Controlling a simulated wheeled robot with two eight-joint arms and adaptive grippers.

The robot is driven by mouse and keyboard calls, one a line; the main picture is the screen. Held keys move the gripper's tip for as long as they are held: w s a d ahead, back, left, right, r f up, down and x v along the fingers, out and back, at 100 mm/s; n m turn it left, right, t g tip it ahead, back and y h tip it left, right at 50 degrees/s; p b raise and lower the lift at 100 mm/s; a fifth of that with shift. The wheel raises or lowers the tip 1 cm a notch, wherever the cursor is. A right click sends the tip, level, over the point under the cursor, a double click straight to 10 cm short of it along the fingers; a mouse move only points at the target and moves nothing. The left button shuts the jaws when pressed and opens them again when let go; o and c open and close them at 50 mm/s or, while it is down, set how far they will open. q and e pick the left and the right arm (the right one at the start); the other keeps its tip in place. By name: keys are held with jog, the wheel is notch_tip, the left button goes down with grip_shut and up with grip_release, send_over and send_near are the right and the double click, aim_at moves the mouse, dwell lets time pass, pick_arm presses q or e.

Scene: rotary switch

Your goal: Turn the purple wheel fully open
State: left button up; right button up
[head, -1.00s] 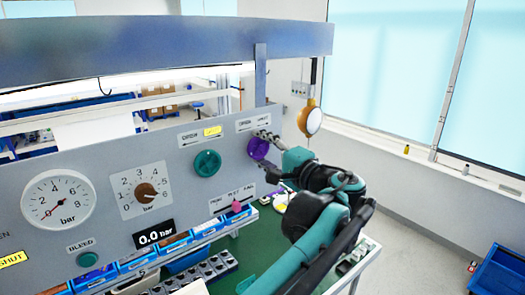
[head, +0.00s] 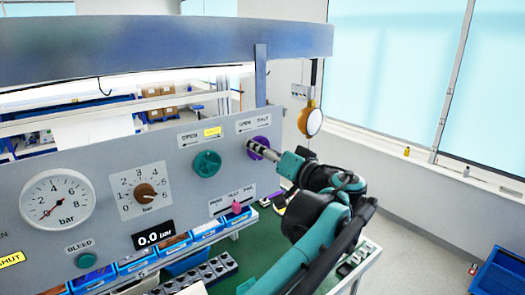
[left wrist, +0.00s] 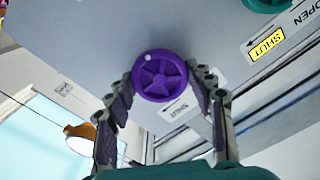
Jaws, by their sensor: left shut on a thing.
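The purple wheel (head: 261,141) is mounted on the grey panel, left of my left arm in the head view. In the left wrist view the purple wheel (left wrist: 160,76) faces the camera, with spokes and a white dot at its upper left rim. My left gripper (head: 254,147) is at the wheel, and in the left wrist view my left gripper (left wrist: 161,84) has a finger on either side of the rim, shut on it. A label plate (head: 255,123) with an arrow sits above the wheel; part of it is hidden in the wrist view. My right gripper is not in view.
A green wheel (head: 207,163) with a yellow tag (head: 212,132) above it is left of the purple one. A brown knob (head: 146,192) and a pressure gauge (head: 57,198) are farther left. An orange round item (head: 310,120) hangs to the right. Blue bins (head: 170,245) line the panel's foot.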

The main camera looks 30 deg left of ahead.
pick_arm(q)
jog(key=shift+f+n, duration=0.1)
jog(key=shift+n, duration=2.1)
jog(key=o, duration=1.2)
jog(key=shift+c, duration=0.2)
jog(key=v, duration=1.2)
